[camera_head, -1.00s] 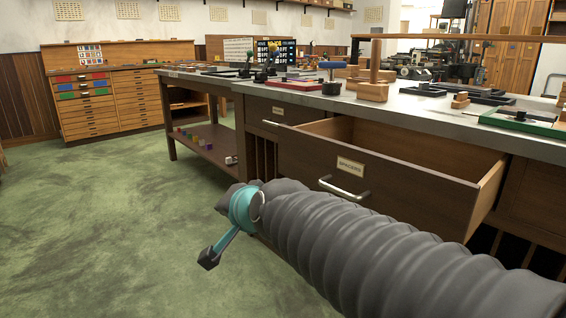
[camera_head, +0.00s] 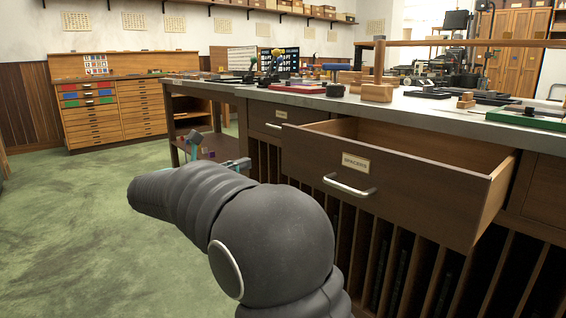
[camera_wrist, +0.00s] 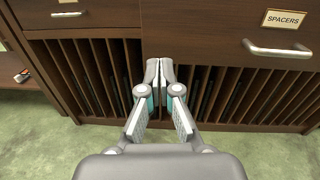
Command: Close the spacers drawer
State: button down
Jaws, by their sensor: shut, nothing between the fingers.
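The spacers drawer (camera_head: 400,185) is a dark brown drawer pulled well out of the workbench, with its pale wooden inside showing in the head view. Its front bears a label reading SPACERS (camera_head: 356,162) and a silver bar handle (camera_head: 350,185). In the wrist view the drawer front (camera_wrist: 215,22), label (camera_wrist: 285,19) and handle (camera_wrist: 277,48) are at the upper right. My gripper (camera_wrist: 159,66) is shut and empty, left of the handle and in front of the slatted rack below the drawers. In the head view my arm mostly hides the gripper.
A neighbouring drawer (camera_head: 268,118) to the left is shut. The bench top (camera_head: 425,103) carries wooden blocks, tools and trays. Below the drawers is a rack of upright slots (camera_head: 400,265). Green floor (camera_head: 75,215) lies open to the left.

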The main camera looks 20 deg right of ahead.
jog(key=m+g, duration=0.1)
send_near(293, 156)
jog(key=x, duration=0.7)
jog(key=shift+w, duration=0.1)
jog(key=shift+d, duration=0.1)
